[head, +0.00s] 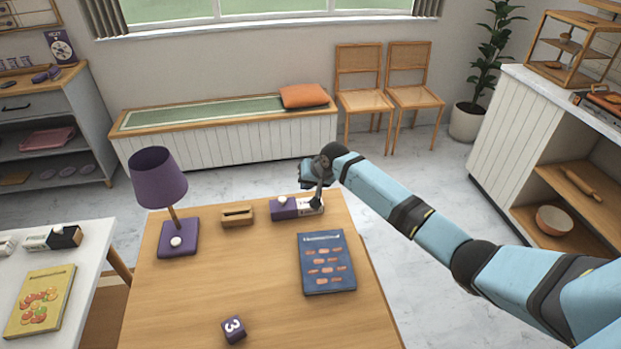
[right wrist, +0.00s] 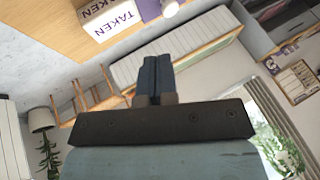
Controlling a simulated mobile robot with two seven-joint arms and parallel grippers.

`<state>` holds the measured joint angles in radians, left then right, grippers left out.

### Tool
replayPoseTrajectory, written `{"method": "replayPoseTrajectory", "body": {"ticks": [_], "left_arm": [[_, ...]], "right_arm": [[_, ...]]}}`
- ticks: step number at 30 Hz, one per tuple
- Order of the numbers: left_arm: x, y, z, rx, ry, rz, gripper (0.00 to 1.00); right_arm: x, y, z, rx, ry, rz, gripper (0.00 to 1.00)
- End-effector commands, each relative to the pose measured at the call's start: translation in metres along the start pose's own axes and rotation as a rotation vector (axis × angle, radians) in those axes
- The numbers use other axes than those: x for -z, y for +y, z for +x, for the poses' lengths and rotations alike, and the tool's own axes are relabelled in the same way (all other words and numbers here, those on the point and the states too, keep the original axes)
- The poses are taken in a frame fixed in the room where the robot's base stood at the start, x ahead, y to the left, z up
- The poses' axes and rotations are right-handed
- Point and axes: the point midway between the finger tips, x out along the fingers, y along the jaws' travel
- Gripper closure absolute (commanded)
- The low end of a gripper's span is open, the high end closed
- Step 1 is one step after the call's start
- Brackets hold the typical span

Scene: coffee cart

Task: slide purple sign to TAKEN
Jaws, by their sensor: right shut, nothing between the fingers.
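The purple sign (head: 285,209) lies near the far edge of the wooden table (head: 190,290). A purple slider with a white knob covers its left part, and a white panel is bare on its right. In the right wrist view the word TAKEN shows on the sign's white panel (right wrist: 113,20), beside the purple slider (right wrist: 147,9). My right gripper (head: 317,203) is shut and empty, pointing down at the sign's right end. Its closed fingers also show in the right wrist view (right wrist: 156,76). I cannot tell whether they touch the sign. My left gripper is out of view.
A purple lamp (head: 159,180) and a small wooden block with a slot (head: 237,215) stand left of the sign. A blue book (head: 326,263) lies in front of it, and a purple number cube (head: 233,329) sits nearer. The table's middle is clear.

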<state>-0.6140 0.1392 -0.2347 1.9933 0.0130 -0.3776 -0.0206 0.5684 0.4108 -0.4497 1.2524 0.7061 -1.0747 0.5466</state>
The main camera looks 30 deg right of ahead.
Motion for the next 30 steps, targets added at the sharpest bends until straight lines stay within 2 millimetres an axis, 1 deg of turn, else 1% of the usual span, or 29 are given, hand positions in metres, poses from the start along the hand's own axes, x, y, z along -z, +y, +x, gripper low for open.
{"method": "replayPoseTrajectory", "body": {"ticks": [1, 3, 6, 10, 23, 26, 29, 30], "left_arm": [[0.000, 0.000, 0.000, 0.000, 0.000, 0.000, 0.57], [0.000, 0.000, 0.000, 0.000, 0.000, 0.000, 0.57], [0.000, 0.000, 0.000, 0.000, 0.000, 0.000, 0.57], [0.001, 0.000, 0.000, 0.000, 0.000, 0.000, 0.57], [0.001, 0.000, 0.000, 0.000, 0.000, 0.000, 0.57], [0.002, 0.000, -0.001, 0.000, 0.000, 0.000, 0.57], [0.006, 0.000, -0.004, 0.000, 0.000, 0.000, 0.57], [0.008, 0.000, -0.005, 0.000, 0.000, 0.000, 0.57]], "right_arm": [[0.000, 0.001, -0.008, 0.001, 0.002, -0.001, 1.00], [0.000, 0.001, -0.015, 0.000, 0.000, -0.001, 1.00], [0.000, 0.001, -0.021, 0.000, 0.000, 0.000, 1.00], [0.000, 0.001, -0.024, 0.000, 0.001, 0.001, 1.00], [0.000, 0.000, -0.023, 0.000, 0.000, 0.000, 1.00], [-0.011, 0.000, -0.020, 0.004, 0.002, -0.014, 1.00], [-0.039, -0.001, -0.010, 0.016, 0.011, -0.052, 1.00], [-0.055, -0.001, -0.006, 0.022, 0.019, -0.076, 1.00]]}}
